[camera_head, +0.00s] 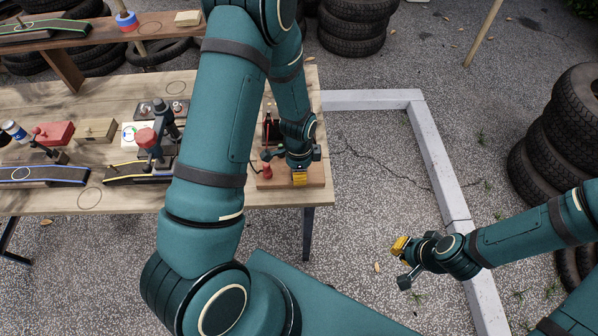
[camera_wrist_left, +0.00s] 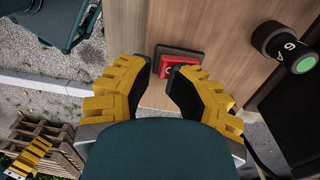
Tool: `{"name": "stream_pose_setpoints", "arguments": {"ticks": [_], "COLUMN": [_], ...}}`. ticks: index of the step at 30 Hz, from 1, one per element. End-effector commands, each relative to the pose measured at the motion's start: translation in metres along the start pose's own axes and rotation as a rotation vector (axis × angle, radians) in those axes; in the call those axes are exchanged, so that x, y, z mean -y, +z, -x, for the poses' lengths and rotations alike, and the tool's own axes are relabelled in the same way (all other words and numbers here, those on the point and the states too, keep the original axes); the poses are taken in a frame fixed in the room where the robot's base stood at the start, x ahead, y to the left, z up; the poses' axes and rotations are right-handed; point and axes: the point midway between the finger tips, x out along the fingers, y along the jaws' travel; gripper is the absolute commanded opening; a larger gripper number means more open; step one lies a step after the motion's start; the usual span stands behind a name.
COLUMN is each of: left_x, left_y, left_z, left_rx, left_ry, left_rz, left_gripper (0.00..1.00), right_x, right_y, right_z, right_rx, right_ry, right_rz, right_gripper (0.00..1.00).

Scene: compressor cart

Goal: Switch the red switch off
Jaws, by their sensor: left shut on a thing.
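The red switch (camera_wrist_left: 178,66) sits in a dark frame on a wooden board (camera_wrist_left: 215,30), in the left wrist view. My left gripper (camera_wrist_left: 160,88) has its two yellow-backed fingers around the near part of the switch, shut on it with a gap between the tips. The right finger hides part of the switch. In the head view my left gripper (camera_head: 299,178) is low over the wooden board at the table's right end, and the switch cannot be made out there. My right gripper (camera_head: 402,264) is open and empty, off the table at the lower right.
A black cylinder with a green end (camera_wrist_left: 305,64) stands right of the switch. A small red part (camera_head: 266,158) is left of the left gripper. Several other devices, including a red box (camera_head: 54,132), are on the wooden table (camera_head: 40,201). Tyres (camera_head: 548,160) stand right.

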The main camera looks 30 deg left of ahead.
Motion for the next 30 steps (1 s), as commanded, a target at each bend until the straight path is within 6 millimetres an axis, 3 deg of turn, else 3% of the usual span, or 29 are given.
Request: {"name": "stream_pose_setpoints", "arguments": {"ticks": [1, 21, 30], "left_x": [-0.0118, -0.0120, -0.0031], "left_y": [0.0035, 0.0032, 0.0031], "left_z": [-0.0090, -0.0105, -0.0066], "left_rx": [0.015, 0.015, 0.014], "left_ry": [0.032, 0.032, 0.031], "left_rz": [-0.003, -0.004, -0.003], "left_gripper": [0.00, 0.00, 0.00], "right_x": [-0.0006, -0.0012, -0.0008], "right_y": [0.0002, 0.0004, 0.0003], "right_z": [-0.0016, -0.0030, -0.0021], "right_rx": [0.000, 0.000, 0.000], "right_ry": [0.000, 0.000, 0.000], "right_rz": [0.000, 0.000, 0.000], "right_gripper": [0.00, 0.00, 0.00]}}
